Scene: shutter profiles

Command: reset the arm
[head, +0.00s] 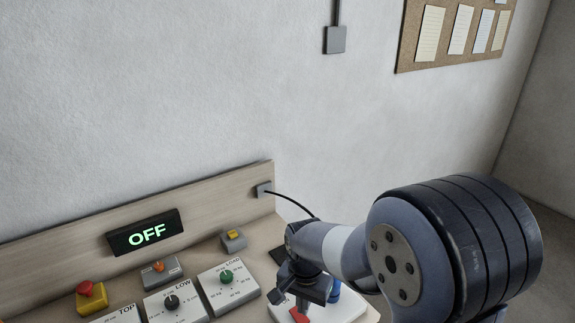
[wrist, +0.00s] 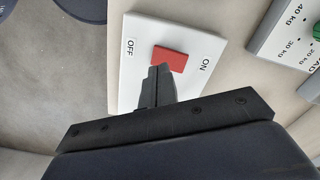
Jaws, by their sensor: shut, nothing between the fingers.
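My gripper (wrist: 159,72) is shut with nothing between its fingers. In the wrist view its fingertips are over the lower edge of a red rocker switch (wrist: 171,59). I cannot tell whether they touch it. The switch is on a white plate (wrist: 210,72) marked OFF on one side and ON on the other. In the head view my gripper (head: 303,299) points down at the bench's right end, and the red switch (head: 299,316) shows only partly below it. The arm hides much of the plate there.
A black display (head: 145,232) reads OFF. Along the bench are a red button on a yellow box (head: 91,297), a small grey box with an orange knob (head: 159,272), a LOW dial box (head: 176,303), a LOAD dial box (head: 228,286) and a yellow-topped box (head: 233,240).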

